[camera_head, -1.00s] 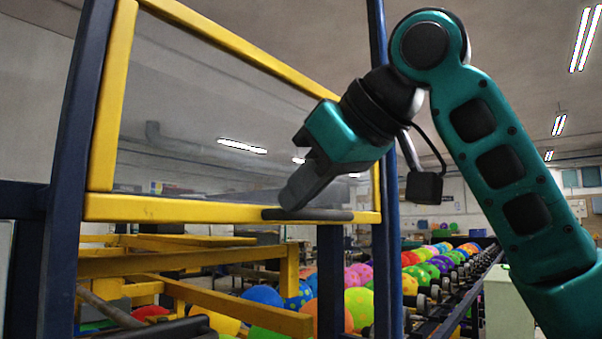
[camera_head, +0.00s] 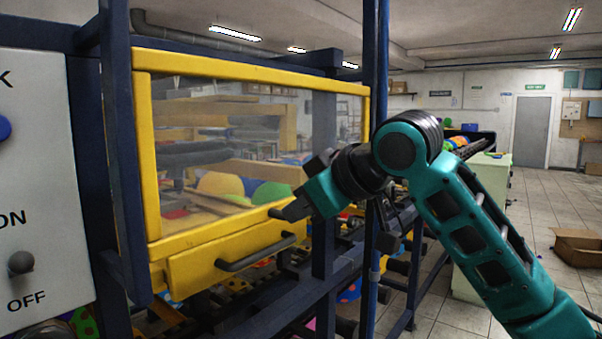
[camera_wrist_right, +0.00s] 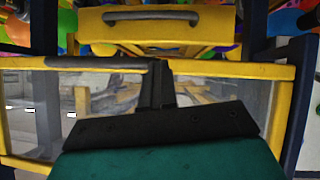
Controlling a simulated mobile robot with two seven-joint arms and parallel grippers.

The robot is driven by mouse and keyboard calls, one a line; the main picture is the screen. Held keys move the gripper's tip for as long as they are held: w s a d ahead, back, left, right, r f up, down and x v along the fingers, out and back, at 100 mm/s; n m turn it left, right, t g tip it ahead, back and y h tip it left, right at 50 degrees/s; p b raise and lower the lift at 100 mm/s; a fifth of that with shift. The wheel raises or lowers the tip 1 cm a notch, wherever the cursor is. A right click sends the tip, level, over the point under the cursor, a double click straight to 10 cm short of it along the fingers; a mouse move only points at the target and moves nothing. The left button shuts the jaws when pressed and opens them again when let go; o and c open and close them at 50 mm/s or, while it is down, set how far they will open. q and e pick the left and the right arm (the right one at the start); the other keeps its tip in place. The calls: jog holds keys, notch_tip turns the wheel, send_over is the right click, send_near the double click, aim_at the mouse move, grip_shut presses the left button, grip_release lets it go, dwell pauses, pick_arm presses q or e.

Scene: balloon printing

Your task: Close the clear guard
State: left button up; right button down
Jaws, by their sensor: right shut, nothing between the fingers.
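The clear guard is a see-through panel in a yellow frame (camera_head: 205,70); in the head view it hangs lowered across the front of the blue machine frame. Its bottom bar lies just above a yellow panel (camera_head: 190,272) with a dark handle (camera_head: 255,252). The guard also shows in the right wrist view (camera_wrist_right: 280,110), with a dark bar handle (camera_wrist_right: 75,62) along its edge. My right gripper (camera_head: 283,212) is shut and empty, its tips at the guard's bottom bar. I cannot tell whether they touch it. My left gripper is out of view.
A grey control panel (camera_head: 40,190) with an ON/OFF switch stands at the left. Colored balloons (camera_head: 270,192) lie behind the guard. A blue post (camera_head: 376,90) stands near my right arm. An open cardboard box (camera_head: 578,246) lies on the clear tiled floor at the right.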

notch_tip(320, 180, down, 3)
jog(key=shift+w+r, duration=0.15)
jog(key=shift+r, duration=0.15)
